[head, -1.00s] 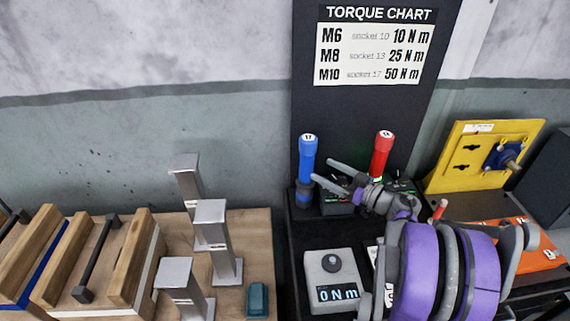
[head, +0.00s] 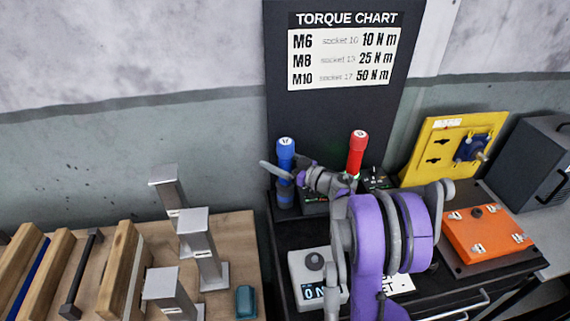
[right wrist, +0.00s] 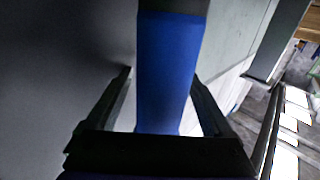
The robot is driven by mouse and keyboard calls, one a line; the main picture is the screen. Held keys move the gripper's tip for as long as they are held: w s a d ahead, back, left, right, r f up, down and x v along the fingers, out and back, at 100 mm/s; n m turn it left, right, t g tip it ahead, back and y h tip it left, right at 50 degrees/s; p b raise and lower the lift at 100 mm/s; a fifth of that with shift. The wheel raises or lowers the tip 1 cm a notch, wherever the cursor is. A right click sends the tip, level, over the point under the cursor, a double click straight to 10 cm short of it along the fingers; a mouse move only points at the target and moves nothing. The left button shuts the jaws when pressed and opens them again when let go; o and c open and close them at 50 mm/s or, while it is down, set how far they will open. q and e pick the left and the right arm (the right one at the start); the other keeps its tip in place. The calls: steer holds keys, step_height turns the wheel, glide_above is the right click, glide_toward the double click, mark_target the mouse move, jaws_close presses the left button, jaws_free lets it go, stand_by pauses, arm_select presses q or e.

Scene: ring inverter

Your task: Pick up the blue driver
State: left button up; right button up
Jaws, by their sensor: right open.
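The blue driver (head: 286,147) stands upright at the left of the black workstation, with a "17" style mark on its cap. My right gripper (head: 280,170) is at its handle, reaching in from the right. In the right wrist view, the blue handle (right wrist: 168,75) runs between the two dark fingers (right wrist: 162,85). The fingers are apart, one on each side, and I cannot tell whether either touches it. The driver's lower part is partly hidden by a finger in the head view. My left gripper is not in view.
A red driver (head: 357,152) stands just right, behind my right arm. A torque readout box (head: 315,268) sits in front. A yellow panel (head: 440,140) and an orange box (head: 488,235) are to the right. Metal posts (head: 196,225) stand on the wooden bench at left.

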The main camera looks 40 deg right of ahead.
steer(key=shift+s, duration=0.25)
steer(key=shift+c, duration=1)
jaws_close()
steer(key=shift+w+r, duration=0.1)
steer(key=shift+w, duration=0.05)
